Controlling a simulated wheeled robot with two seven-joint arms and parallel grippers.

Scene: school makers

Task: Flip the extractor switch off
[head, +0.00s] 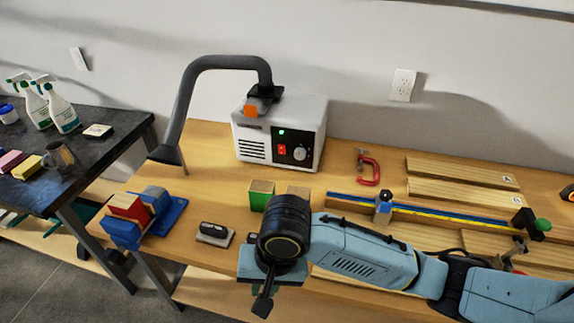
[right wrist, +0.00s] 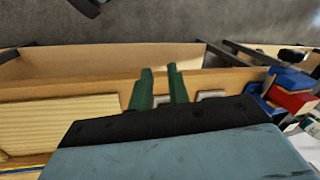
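The extractor (head: 280,130) is a white box at the back of the wooden bench, with a dark hose arching to the left. Its front has a red switch (head: 282,149), a lit green lamp (head: 281,132) and a round knob (head: 300,153). I cannot read the switch's position. My right arm comes in from the right, its wrist over the bench's front, in front of and below the extractor. My right gripper (right wrist: 160,76) shows in the right wrist view as two green fingers apart, nothing between them. My left gripper is not in view.
A blue vise with a red block (head: 128,206) is on the bench's left, near a small dark-topped block (head: 213,231). A green-faced wooden block (head: 261,194) stands behind my wrist. A red clamp (head: 369,172) and boards (head: 460,172) lie right. Bench directly before the extractor is clear.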

